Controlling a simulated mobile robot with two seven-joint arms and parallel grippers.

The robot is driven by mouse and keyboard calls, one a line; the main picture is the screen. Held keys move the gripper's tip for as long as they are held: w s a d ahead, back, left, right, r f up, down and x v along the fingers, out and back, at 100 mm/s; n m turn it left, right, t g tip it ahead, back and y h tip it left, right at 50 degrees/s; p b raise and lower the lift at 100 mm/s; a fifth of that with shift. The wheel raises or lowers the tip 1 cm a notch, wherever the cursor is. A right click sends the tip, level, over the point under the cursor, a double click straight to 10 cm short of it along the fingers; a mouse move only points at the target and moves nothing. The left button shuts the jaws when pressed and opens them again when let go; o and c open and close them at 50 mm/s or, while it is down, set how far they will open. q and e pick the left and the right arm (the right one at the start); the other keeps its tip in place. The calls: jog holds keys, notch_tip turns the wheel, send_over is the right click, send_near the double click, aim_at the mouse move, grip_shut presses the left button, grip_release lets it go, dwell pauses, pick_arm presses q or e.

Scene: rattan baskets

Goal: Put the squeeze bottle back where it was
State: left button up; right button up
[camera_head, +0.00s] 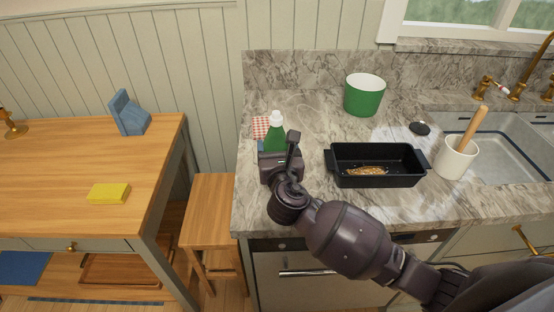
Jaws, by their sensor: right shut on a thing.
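The squeeze bottle (275,134) is green with a white top. It stands upright near the left end of the marble counter (310,210), just behind my right gripper (280,152). My right gripper is shut on the bottle, and the gripper body hides its lower part. I cannot tell whether the bottle's base touches the counter. A red-and-white checked cloth (260,127) shows at the left of the bottle. Something blue shows low beside the bottle, mostly hidden. My left gripper is not in view.
A black loaf pan (345,179) with food inside sits right of my gripper. A green pot (363,98) stands behind it. A white mortar (456,160) with a wooden pestle stands near the sink (515,150). A wooden table (60,170) with a yellow sponge (109,193) is left.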

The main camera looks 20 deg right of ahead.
notch_tip(320, 180, down, 4)
jog(key=shift+r+b, duration=0.2)
jog(key=shift+b, duration=0.15)
jog(key=shift+f, duration=0.1)
jog(key=o, duration=1.1)
jog(key=shift+o, duration=0.2)
jog(key=s, duration=0.4)
jog(key=s+a, duration=0.1)
jog(key=s, duration=0.3)
jog(key=s+a, duration=0.1)
jog(key=s, duration=0.2)
jog(key=shift+s+a, duration=0.1)
jog(key=shift+s, duration=0.3)
